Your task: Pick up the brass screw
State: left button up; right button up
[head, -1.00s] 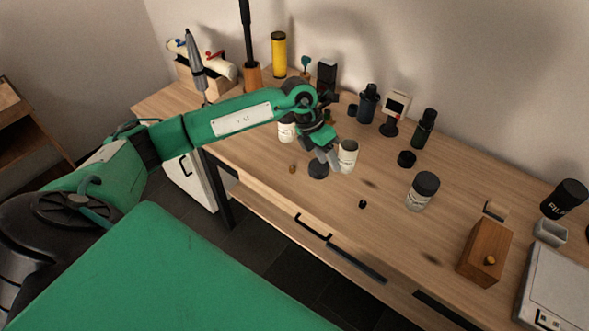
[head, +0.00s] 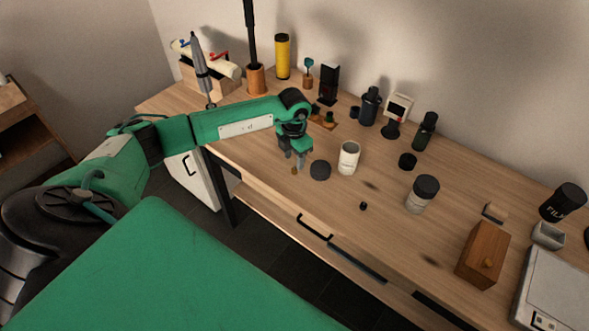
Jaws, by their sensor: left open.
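A small brass-coloured piece, which looks like the brass screw (head: 295,171), sits on the wooden table near its front edge, left of a dark round lid. It is too small to make out its shape. My left gripper (head: 294,163) points down right above it, fingers apart, with nothing seen held between them. The fingertips are close to the piece; I cannot tell whether they touch it. My right gripper is not in view.
The dark round lid (head: 320,170) and an open white canister (head: 348,158) stand close to the right of my left gripper. A small black piece (head: 363,206) lies farther right. A black-lidded jar (head: 422,193) and a wooden box (head: 483,254) stand beyond.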

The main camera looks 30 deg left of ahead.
aim_at(294, 170)
pick_arm(q)
jog(key=f, duration=0.1)
jog(key=f+p, duration=0.1)
jog(key=f, duration=0.1)
jog(key=shift+w+f, duration=0.25)
jog(key=shift+f, duration=0.05)
jog(key=shift+f+p, duration=0.3)
jog(key=shift+f, duration=0.35)
grip_shut()
jog(key=shift+r, duration=0.1)
